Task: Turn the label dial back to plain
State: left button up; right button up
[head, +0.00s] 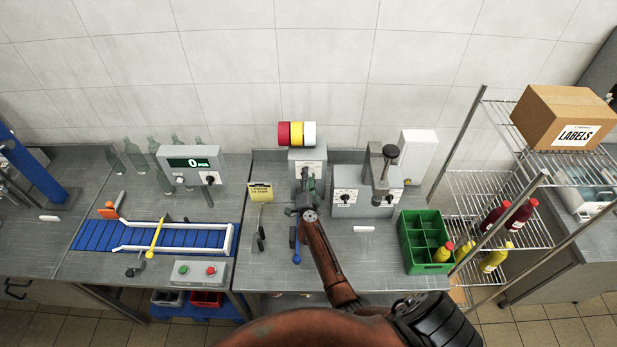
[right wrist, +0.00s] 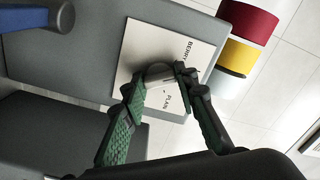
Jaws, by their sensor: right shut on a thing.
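The label dial (right wrist: 160,75) sits on a white plate (right wrist: 135,62) on a grey unit; the plate reads BERRY at one end and PLAIN at the other. In the right wrist view my right gripper (right wrist: 155,83), with green finger pads, is shut on the dial, one finger on each side. Which word the dial points to is hidden by the fingers. In the head view the right gripper (head: 307,188) is at the front of the label unit (head: 308,155), under red, yellow and white rolls (head: 297,133). My left gripper is not in view.
A yellow note (head: 261,191) stands left. A blue conveyor (head: 95,236) and a display reading 0 (head: 190,163) are further left. A wire shelf (head: 490,180) is right.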

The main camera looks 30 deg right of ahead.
jog(key=m+b, duration=0.1)
jog(key=m, duration=1.7)
jog(key=shift+m, duration=0.4)
dwell(0.4)
jog(key=o, duration=1.2)
jog(key=shift+c, duration=0.2)
